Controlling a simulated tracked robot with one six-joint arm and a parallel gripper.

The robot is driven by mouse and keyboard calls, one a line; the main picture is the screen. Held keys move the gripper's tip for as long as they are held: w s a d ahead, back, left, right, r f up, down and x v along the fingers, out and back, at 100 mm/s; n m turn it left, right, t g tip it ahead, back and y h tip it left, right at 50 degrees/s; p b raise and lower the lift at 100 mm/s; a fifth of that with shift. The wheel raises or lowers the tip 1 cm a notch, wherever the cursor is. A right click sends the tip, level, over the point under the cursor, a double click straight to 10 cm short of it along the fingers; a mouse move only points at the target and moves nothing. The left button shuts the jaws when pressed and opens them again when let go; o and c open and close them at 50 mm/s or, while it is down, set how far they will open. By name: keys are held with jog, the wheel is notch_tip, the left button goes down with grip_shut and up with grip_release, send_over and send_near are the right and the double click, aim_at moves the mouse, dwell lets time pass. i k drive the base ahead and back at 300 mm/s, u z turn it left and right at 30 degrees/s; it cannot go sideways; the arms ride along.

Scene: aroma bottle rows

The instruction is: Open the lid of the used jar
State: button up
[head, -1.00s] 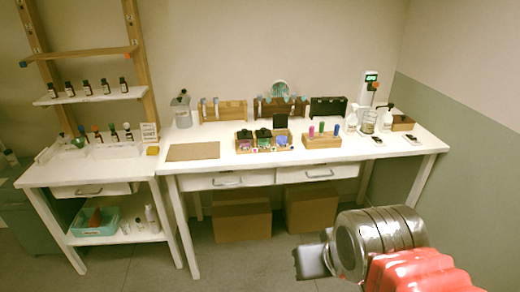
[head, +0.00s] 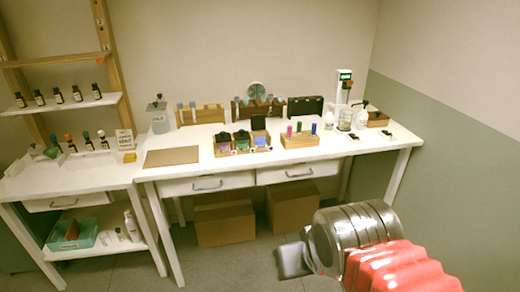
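A grey, translucent jar (head: 159,117) with a lid and a small knob on top stands upright at the back left of the white workbench. Its lid looks closed. A clear glass vessel (head: 345,119) stands at the back right of the bench; I cannot read any label that tells which is the used jar. My gripper (head: 292,260) is at the lower right of the head view, in front of the bench and well apart from both vessels. Its dark fingers are seen from a poor angle, so their opening is unclear.
The white workbench (head: 360,142) holds wooden racks, a box of dark-topped items (head: 240,143), a vial block (head: 299,141) and a brown mat (head: 172,156). A side table and shelf with bottles stand left. Cardboard boxes (head: 225,222) sit underneath. The floor in front shows free room.

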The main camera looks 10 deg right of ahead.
aim_at(156, 104)
jog(key=z, duration=0.1)
jog(key=i, duration=0.9)
jog(key=u, duration=1.3)
